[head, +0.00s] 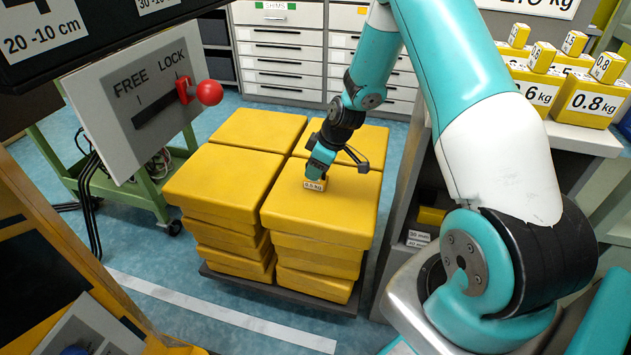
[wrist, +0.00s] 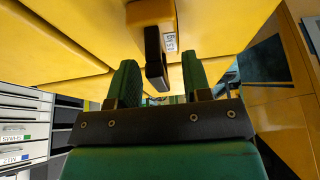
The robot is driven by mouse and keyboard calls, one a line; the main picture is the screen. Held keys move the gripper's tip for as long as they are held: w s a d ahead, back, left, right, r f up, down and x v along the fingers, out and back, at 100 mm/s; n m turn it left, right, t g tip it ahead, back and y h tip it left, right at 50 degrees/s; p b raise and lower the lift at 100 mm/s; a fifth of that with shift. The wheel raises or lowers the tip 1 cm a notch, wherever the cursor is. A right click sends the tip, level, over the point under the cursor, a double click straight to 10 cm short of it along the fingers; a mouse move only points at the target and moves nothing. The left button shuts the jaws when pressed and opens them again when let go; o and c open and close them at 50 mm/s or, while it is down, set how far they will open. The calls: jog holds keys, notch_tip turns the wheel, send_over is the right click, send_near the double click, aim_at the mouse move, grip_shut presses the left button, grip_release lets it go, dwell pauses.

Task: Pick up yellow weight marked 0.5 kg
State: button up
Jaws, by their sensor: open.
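The small yellow weight (head: 315,185), with a white label that seems to read 0.5 kg, stands on top of the front right stack of yellow slabs (head: 335,205). In the wrist view the weight (wrist: 150,12) shows its yellow body, a small label and a black handle. My gripper (head: 318,172) is directly above the weight, pointing down, and hides its top in the head view. In the wrist view my gripper (wrist: 158,75) is open, with green fingers on either side of the handle and visible gaps. I cannot tell whether either finger touches it.
Several yellow stacks stand on a dark pallet (head: 280,293). A grey panel (head: 130,105) with a red-knobbed FREE/LOCK lever (head: 208,92) is at left. Larger yellow weights (head: 590,101) sit on a shelf at right. White drawers (head: 280,58) stand behind. Slab tops around the gripper are clear.

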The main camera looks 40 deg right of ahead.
jog(key=shift+w+a+f, duration=0.1)
jog(key=shift+f, duration=0.2)
grip_shut()
jog(key=shift+r, duration=0.1)
